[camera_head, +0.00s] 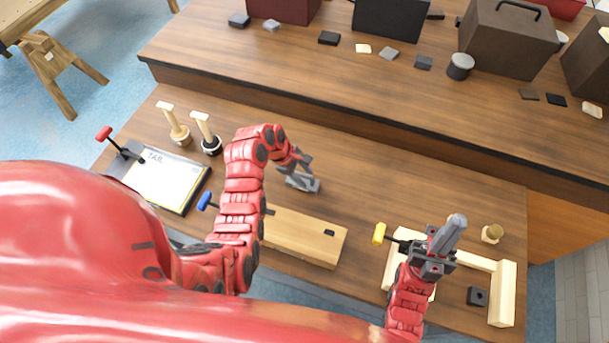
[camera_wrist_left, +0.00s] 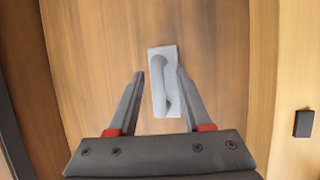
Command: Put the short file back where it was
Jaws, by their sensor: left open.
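I cannot tell for sure which tool is the short file. A blue-handled tool (camera_head: 205,200) lies at the left of the plank, its shaft mostly hidden by my left arm. A yellow-handled tool (camera_head: 379,234) with a dark shaft lies by the pale wooden frame. A red-handled tool (camera_head: 104,133) rests at the left by the clipboard. My left gripper (camera_head: 299,166) is open above a grey piece (camera_head: 303,184) on the bench. In the left wrist view the grey piece (camera_wrist_left: 163,90) shows between the open fingers. My right gripper (camera_head: 446,236) is over the frame; its jaws are unclear.
The wooden plank (camera_head: 300,233) lies at the bench's front. The pale wooden frame (camera_head: 505,290) is at the right. Two wooden-handled tools (camera_head: 174,124) stand near the clipboard (camera_head: 165,181). A raised shelf (camera_head: 330,72) with boxes runs behind. Bench right of the grey piece is clear.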

